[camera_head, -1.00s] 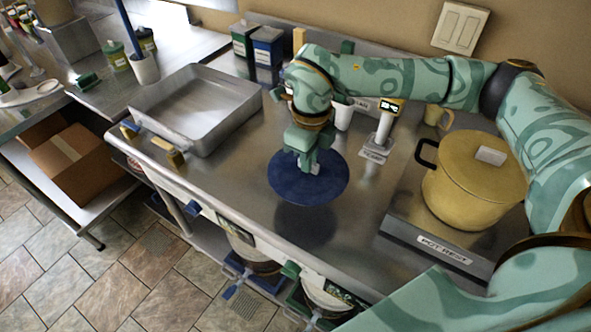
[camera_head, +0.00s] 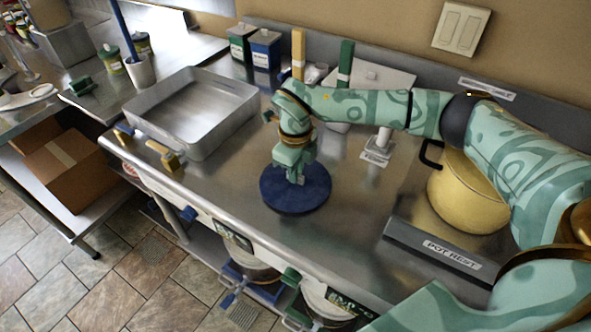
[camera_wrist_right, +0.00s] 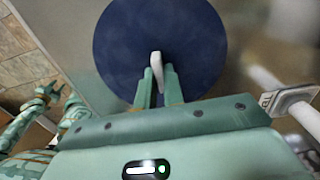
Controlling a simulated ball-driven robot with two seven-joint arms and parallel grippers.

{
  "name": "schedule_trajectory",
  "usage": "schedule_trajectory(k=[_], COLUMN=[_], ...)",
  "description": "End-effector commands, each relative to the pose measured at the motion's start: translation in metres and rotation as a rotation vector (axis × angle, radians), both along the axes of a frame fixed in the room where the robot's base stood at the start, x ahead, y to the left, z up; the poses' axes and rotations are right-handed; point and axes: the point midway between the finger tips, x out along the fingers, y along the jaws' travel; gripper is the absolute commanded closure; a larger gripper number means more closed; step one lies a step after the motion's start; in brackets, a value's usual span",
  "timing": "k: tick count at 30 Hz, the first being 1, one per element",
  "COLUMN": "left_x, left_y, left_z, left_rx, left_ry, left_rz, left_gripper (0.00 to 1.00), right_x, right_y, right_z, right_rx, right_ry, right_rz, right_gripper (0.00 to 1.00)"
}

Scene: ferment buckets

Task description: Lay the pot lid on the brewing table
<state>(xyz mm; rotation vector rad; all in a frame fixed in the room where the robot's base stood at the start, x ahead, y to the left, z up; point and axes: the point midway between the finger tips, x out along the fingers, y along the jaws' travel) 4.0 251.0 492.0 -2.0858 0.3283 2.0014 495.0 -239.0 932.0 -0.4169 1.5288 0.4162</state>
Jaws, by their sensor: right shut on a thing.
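The pot lid (camera_head: 285,200) is a round dark blue disc, lying level low over the brewing table (camera_head: 350,230), near its middle. A tight dark shadow hugs its rim; I cannot tell whether it touches the steel. My right gripper (camera_head: 297,178) is above it, shut on its light upright handle. In the right wrist view the handle (camera_wrist_right: 156,70) sits between the fingers, with the lid (camera_wrist_right: 150,25) beyond. My left gripper (camera_wrist_right: 48,92) seems to show small at the left of the right wrist view; its jaws are unclear. It does not show in the head view.
A steel tray (camera_head: 190,145) is at the left. Blue and green tins (camera_head: 264,48) stand at the back. Bare table lies around the lid.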

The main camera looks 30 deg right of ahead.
Motion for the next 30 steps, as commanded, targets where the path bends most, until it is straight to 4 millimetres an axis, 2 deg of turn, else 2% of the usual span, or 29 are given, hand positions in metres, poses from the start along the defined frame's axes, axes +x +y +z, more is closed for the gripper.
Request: schedule_trajectory(k=[2,3,5,13,17,27,30], left_x=[0.000,0.000,-0.001,-0.001,0.000,0.004,0.005], left_y=[0.001,0.001,0.001,0.001,0.002,0.002,0.002], left_z=[-0.001,-0.001,0.000,0.000,0.002,0.019,0.022], left_rx=[0.001,0.001,0.002,0.002,0.002,0.002,0.003], left_ry=[0.001,0.001,0.002,0.002,0.000,-0.010,-0.011], left_rz=[0.000,-0.001,-0.001,-0.001,-0.001,-0.001,-0.001], left_gripper=[0.64,0.64,0.64,0.64,0.64,0.64,0.64], right_x=[0.000,0.000,0.000,0.000,0.000,0.001,0.000], right_y=[0.000,0.000,0.000,0.000,0.000,0.000,0.000], right_z=[-0.003,-0.003,-0.003,-0.002,0.009,0.086,0.104], right_rx=[-0.001,-0.001,-0.001,-0.001,0.000,-0.002,-0.001], right_ry=[0.001,0.001,0.001,0.001,-0.001,-0.003,-0.003], right_rz=[-0.001,-0.001,-0.001,0.000,0.000,-0.001,0.000], right_gripper=[1.00,0.85,0.69,0.69,0.69,0.69,0.69])
